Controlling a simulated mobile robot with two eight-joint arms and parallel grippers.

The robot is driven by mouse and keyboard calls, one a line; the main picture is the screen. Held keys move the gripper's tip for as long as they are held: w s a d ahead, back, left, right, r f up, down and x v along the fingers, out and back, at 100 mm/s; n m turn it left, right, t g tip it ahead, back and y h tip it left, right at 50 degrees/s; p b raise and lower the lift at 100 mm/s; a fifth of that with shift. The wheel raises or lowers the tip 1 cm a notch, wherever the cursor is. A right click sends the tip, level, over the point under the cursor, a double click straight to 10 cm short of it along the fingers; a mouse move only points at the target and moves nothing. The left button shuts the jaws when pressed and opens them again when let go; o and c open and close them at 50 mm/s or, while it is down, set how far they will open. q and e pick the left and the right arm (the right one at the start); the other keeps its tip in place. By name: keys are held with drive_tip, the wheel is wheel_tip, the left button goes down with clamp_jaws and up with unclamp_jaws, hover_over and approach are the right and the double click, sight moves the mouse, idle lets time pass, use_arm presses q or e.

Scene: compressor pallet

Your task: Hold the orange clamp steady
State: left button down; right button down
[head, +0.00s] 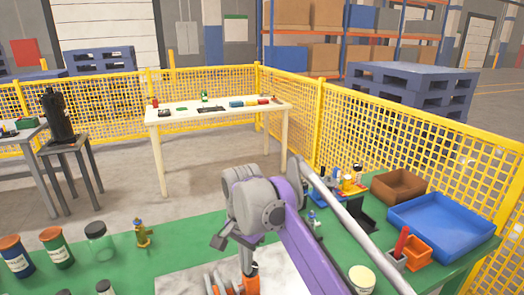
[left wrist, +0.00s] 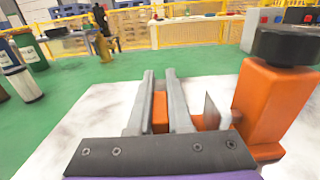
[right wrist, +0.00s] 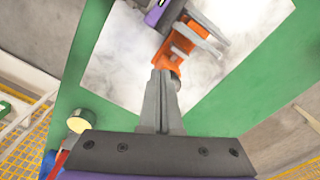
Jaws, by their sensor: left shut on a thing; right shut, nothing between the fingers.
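The orange clamp (left wrist: 270,108) stands large at the right in the left wrist view, with a black round cap on top. My left gripper (left wrist: 159,82) is shut on an orange part of the clamp, which shows between its fingers. In the right wrist view the clamp (right wrist: 178,50) is over a whitish sheet, with my left gripper at it. My right gripper (right wrist: 160,78) is shut and empty, its tips close to the clamp's near end; contact cannot be told. In the head view the clamp (head: 251,284) is partly cut off by the bottom edge.
The green table carries lidded jars (head: 57,249) and a small brass-coloured fitting (head: 142,235) at left. A blue tray (head: 440,222), a brown box (head: 397,186) and an orange bin (head: 416,252) stand at right. A yellow mesh fence (head: 400,150) runs behind.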

drive_tip(key=shift+r, duration=1.4)
wheel_tip(320, 180, down, 6)
drive_tip(key=w+a, duration=0.1)
drive_tip(key=shift+w+a, duration=0.15)
drive_tip(key=shift+a, duration=0.25)
drive_tip(key=shift+w+d, duration=0.25)
idle(0.3)
drive_tip(key=shift+s+d, duration=0.3)
drive_tip(key=shift+d, duration=0.15)
idle(0.6)
drive_tip(key=shift+s, duration=0.1)
